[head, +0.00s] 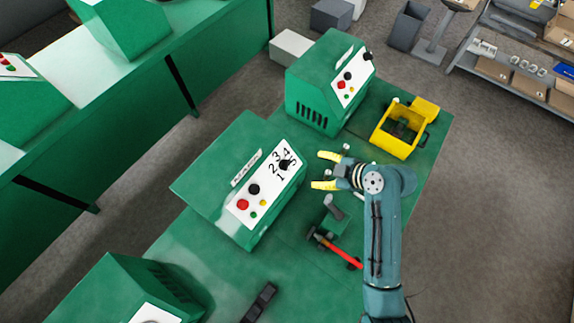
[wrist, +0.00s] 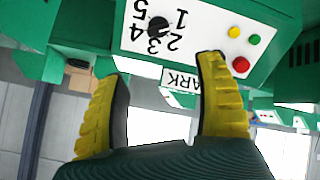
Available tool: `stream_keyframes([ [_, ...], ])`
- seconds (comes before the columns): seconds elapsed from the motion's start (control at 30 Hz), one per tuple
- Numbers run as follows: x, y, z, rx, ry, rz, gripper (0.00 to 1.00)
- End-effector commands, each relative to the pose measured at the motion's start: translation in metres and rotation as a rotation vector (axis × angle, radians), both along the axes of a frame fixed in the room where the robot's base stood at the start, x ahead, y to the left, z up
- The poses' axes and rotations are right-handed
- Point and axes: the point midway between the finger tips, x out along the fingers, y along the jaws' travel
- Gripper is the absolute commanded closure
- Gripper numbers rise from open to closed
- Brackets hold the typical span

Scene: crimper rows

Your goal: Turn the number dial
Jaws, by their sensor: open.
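The number dial (head: 285,165) is a black knob on the white sloped panel of the middle green machine (head: 225,165), with the numbers 1 to 5 printed around it. In the wrist view the dial (wrist: 158,27) shows upside down near the top, above and between my fingers. My gripper (head: 318,170) has yellow fingers, open and empty, pointing left toward the panel. In the head view it is to the right of the dial and apart from it. In the wrist view the open gripper (wrist: 165,75) fills the lower part. The dial's exact pointer setting is too small to tell.
The panel also has a black knob (head: 254,189), a red button (head: 243,204), and small yellow and green buttons. A hammer (head: 335,248) lies below my gripper. A yellow bin (head: 400,133) and another green machine (head: 322,85) stand behind on the green table (head: 432,137).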

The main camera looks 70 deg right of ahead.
Motion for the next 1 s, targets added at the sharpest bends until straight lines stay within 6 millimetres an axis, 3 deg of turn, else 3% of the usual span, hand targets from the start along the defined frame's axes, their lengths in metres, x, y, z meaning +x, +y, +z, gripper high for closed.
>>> stream_keyframes([
  [0.17, 0.01, -0.003, -0.013, 0.002, 0.001, 0.008, 0.3],
  [0.7, 0.102, -0.027, -0.095, -0.002, 0.003, 0.005, 0.3],
  [1.0, 0.117, -0.031, -0.11, -0.002, 0.002, 0.003, 0.3],
])
